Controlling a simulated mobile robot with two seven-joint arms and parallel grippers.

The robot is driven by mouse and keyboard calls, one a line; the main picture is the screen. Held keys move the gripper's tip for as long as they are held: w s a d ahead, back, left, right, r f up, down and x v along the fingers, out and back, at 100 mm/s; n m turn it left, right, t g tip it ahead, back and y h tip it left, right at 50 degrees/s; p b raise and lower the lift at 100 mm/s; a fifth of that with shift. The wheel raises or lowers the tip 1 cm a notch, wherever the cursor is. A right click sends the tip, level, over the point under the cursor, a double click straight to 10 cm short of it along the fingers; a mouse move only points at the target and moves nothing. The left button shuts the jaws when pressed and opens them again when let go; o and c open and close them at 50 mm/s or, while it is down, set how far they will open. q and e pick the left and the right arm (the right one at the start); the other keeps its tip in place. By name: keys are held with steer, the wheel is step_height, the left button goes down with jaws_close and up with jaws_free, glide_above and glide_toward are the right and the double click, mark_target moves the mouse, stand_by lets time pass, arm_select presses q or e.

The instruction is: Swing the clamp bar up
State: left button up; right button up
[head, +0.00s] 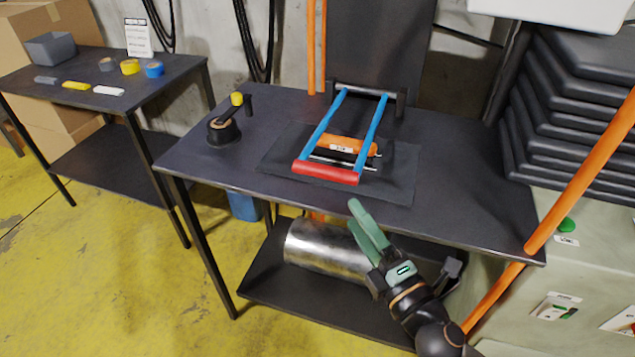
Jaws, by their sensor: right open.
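The clamp bar has two blue side arms (371,132) and a red cross handle (326,173) at its front. It lies lowered towards me, hinged at a dark bracket (400,103) at the back of the table. An orange block with a white label (345,146) sits between the blue arms. My right gripper (352,213), with green fingers, is open and empty in front of the table's front edge, below and right of the red handle and apart from it. My left gripper is not in view.
The clamp stands on a dark mat (394,185) on a dark table (470,173). A crank with a yellow knob (237,99) is at the left. Orange poles (586,172) slant at the right. A metal cylinder (318,247) lies on the lower shelf.

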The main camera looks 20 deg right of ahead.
mark_target(329, 178)
steer(key=p+x, duration=0.3)
steer(key=x, duration=0.8)
steer(key=shift+w+r, duration=0.1)
arm_select(q)
steer(key=shift+s+a+r, duration=0.25)
steer(key=shift+a+r, duration=0.05)
steer(key=shift+a, duration=0.15)
steer(key=shift+s+a+r, duration=0.2)
steer(key=shift+a+r, duration=0.1)
steer(key=shift+a, duration=0.15)
arm_select(e)
steer(key=shift+w+a, duration=0.2)
steer(key=shift+w, duration=0.45)
jaws_close()
arm_select(q)
steer(key=shift+d+r, duration=0.15)
steer(key=shift+r, duration=0.05)
steer(key=shift+f, duration=0.15)
